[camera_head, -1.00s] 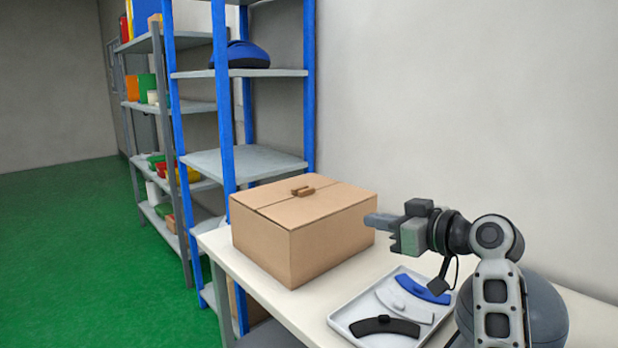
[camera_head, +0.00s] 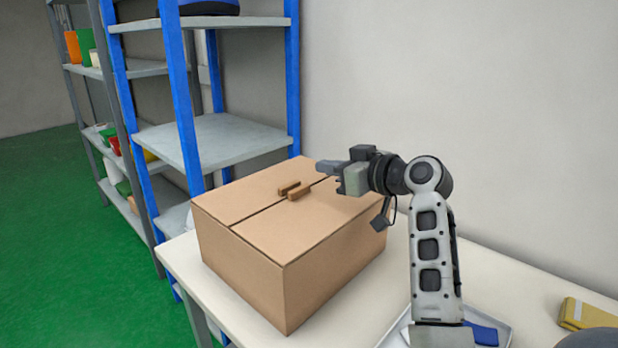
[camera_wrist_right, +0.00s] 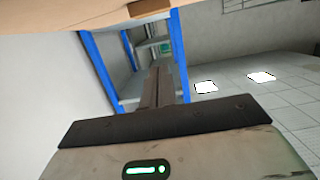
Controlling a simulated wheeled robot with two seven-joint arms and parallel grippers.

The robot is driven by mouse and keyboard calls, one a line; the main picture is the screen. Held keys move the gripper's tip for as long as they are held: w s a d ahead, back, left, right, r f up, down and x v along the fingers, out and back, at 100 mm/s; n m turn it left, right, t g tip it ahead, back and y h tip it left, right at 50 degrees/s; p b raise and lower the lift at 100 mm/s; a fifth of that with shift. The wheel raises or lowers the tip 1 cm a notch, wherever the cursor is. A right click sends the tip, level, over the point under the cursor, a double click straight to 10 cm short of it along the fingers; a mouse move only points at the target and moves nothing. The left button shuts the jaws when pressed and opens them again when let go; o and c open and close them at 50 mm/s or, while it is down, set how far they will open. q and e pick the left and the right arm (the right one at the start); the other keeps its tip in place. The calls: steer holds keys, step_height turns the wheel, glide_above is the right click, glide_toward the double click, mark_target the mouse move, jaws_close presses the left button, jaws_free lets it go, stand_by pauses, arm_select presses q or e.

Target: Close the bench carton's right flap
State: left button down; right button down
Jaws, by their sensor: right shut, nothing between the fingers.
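The brown carton (camera_head: 235,262) stands on the white bench (camera_head: 350,318). Its right flap (camera_head: 318,218) and left flap (camera_head: 240,194) both lie flat across the top, with a thin dark seam between them. A small brown handle (camera_head: 299,192) sits on the right flap beside the seam, and another (camera_head: 288,187) on the left flap. My right gripper (camera_head: 328,168) is shut and empty, over the back right part of the carton top; I cannot tell whether it touches. In the right wrist view its shut fingers (camera_wrist_right: 160,88) show below the tan carton surface (camera_wrist_right: 60,14). My left gripper is out of view.
A tray (camera_head: 500,325) with a blue part lies at the bench's front, partly behind my right arm. A yellow item (camera_head: 585,314) lies at right. Blue-posted shelving (camera_head: 210,140) stands behind and left of the carton. The wall runs along the bench's back.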

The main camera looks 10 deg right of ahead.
glide_above(310, 200)
steer(key=shift+s+a+f+p, duration=0.1)
steer(key=shift+f+p, duration=0.25)
steer(key=shift+f, duration=0.45)
step_height(310, 200, down, 2)
steer(key=shift+f, duration=0.75)
